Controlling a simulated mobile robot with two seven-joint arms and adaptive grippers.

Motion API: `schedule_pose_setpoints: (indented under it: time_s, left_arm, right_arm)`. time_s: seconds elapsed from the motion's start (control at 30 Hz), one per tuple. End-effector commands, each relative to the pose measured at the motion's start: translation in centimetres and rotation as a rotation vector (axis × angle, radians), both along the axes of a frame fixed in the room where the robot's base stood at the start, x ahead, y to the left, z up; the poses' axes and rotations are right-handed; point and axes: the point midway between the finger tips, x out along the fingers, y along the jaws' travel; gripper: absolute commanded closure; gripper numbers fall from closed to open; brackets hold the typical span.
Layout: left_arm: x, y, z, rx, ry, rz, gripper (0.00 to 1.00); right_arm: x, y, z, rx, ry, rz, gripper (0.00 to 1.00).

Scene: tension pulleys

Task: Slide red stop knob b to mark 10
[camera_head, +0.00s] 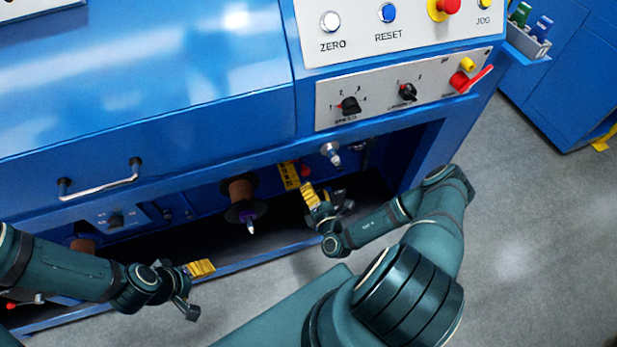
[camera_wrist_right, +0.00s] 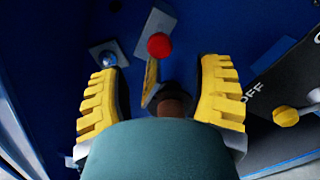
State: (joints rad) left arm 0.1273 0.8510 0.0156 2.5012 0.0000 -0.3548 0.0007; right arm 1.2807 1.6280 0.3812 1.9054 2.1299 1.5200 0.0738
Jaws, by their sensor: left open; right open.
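A small red knob (camera_head: 305,171) sits beside an upright yellow scale strip (camera_head: 289,176) inside the machine's lower opening. In the right wrist view the red knob (camera_wrist_right: 159,46) shows beyond and between the fingertips, with the yellow strip (camera_wrist_right: 150,82) seen nearly edge-on below it. The scale marks are too small to read, and no letter shows on the knob. My right gripper (camera_head: 312,194) is open just below the knob and does not visibly touch it; its yellow fingers (camera_wrist_right: 162,70) are spread and empty. My left gripper (camera_head: 197,280) is open and empty at lower left.
A brown spool (camera_head: 241,190) with a purple-tipped spindle stands left of the strip. A silver knob (camera_head: 331,152) is up and right. The blue cabinet edge and switch panel (camera_head: 400,90) overhang the opening. In the wrist view a dark panel marked OFF (camera_wrist_right: 262,92) lies right.

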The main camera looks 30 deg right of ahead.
Motion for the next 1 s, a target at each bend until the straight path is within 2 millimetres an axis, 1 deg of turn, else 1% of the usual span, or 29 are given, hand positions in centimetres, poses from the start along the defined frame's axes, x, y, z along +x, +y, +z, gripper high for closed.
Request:
schedule_pose_setpoints:
  time_s: [0.03, 0.1, 0.2, 0.3, 0.4, 0.9, 0.97, 1.0]
  left_arm:
    - [0.0, 0.0, 0.0, 0.000, 0.000, 0.000, 0.30]
    - [0.0, 0.0, 0.0, 0.000, 0.000, 0.000, 0.30]
    - [0.0, 0.0, 0.0, 0.000, 0.000, 0.000, 0.30]
    - [0.0, 0.0, 0.0, 0.000, 0.000, 0.000, 0.30]
    - [0.0, 0.0, 0.0, 0.000, 0.000, 0.000, 0.30]
    - [0.0, 0.0, 0.0, 0.000, 0.000, 0.000, 0.30]
    - [0.0, 0.0, 0.0, 0.000, 0.000, 0.000, 0.30]
    - [0.0, 0.0, 0.0, 0.000, 0.000, 0.000, 0.30]
  right_arm:
    - [-1.0, 0.2, 0.0, 0.004, 0.002, -0.002, 0.35]
    - [-2.0, 0.5, 0.0, 0.002, 0.001, -0.001, 0.35]
    - [-3.0, 0.7, 0.0, 0.000, 0.001, -0.002, 0.35]
    - [-3.6, 0.9, 0.0, 0.001, 0.000, -0.001, 0.35]
    - [-3.9, 0.9, 0.0, 0.001, 0.000, -0.001, 0.35]
    - [-3.8, 0.9, 0.1, 0.000, -0.001, 0.001, 0.35]
    - [-3.7, 1.3, 0.2, -0.002, -0.004, 0.018, 0.35]
    - [-3.4, 1.8, 0.5, -0.006, -0.009, 0.048, 0.35]
